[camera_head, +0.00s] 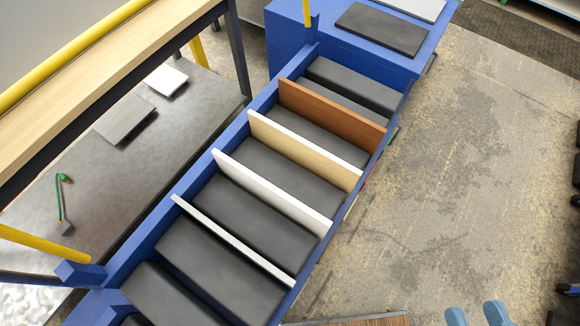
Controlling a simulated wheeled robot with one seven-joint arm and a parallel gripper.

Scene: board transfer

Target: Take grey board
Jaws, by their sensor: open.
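Several boards stand on edge across a blue rack with dark padded slots. The nearest is a thin pale grey board (233,240). Behind it stand a white board (270,193), a beige wood-toned board (303,150) and a reddish-brown board (330,113). Another grey board (124,119) lies flat on the grey surface at left; I cannot tell which grey board the task names. Two light-blue fingertips of my gripper (476,314) show at the bottom edge, apart and empty, to the right of the rack and clear of the boards. The rest of my gripper is out of frame.
The blue rack frame (160,225) has yellow posts. A dark board (382,28) and a pale board lie on the blue box at the top. A wood-topped thing (360,322) is cut off at the bottom. The concrete floor (470,170) right of the rack is mostly clear.

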